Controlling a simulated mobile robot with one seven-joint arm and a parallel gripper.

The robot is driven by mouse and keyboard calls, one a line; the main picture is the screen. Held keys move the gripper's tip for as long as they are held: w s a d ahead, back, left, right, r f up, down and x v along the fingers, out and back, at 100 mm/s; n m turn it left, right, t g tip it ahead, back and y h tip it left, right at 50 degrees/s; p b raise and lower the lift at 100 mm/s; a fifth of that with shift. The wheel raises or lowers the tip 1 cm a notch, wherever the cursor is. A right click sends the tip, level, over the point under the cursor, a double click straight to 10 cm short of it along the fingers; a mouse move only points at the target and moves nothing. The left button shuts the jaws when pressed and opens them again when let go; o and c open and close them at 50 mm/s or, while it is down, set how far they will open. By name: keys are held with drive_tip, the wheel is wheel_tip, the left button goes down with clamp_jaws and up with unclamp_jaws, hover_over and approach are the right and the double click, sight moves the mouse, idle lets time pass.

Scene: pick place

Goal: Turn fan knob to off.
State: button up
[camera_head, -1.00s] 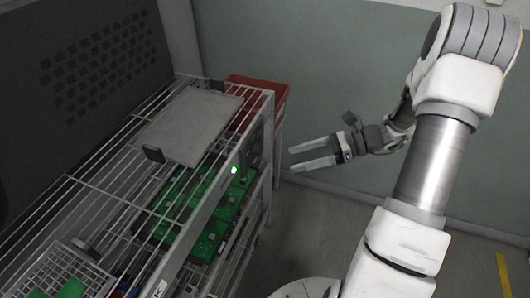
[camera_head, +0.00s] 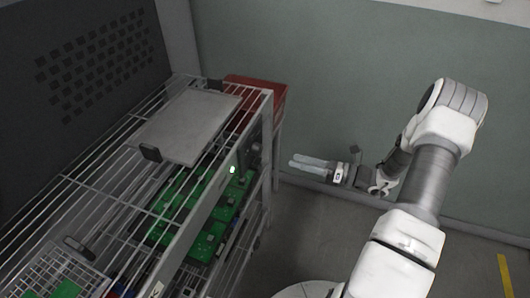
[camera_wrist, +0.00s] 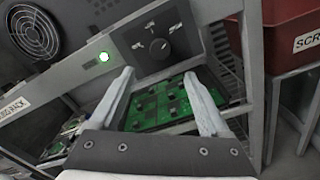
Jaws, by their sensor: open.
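The black knob (camera_wrist: 160,47) sits on a dark control panel (camera_wrist: 146,32) on the rack front in the wrist view, with small markings around it that are too small to read. A fan grille (camera_wrist: 33,32) shows at the upper left of that view. My gripper (camera_wrist: 168,85) is open and empty, its two pale fingers apart, pointing toward the panel with the knob above and between the fingertips. In the head view my gripper (camera_head: 308,165) is to the right of the rack, apart from it. The knob is hard to make out in the head view.
A green lit indicator (camera_head: 232,170) is on the rack's front rail. Green circuit boards (camera_head: 205,215) lie on the shelf below. A grey plate (camera_head: 190,125) lies on the wire top (camera_head: 97,160). A red bin (camera_head: 272,90) stands behind. The floor right of the rack is clear.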

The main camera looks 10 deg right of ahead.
sight(261, 151)
drive_tip(key=x, duration=1.1)
drive_tip(key=shift+a, duration=0.1)
clamp_jaws()
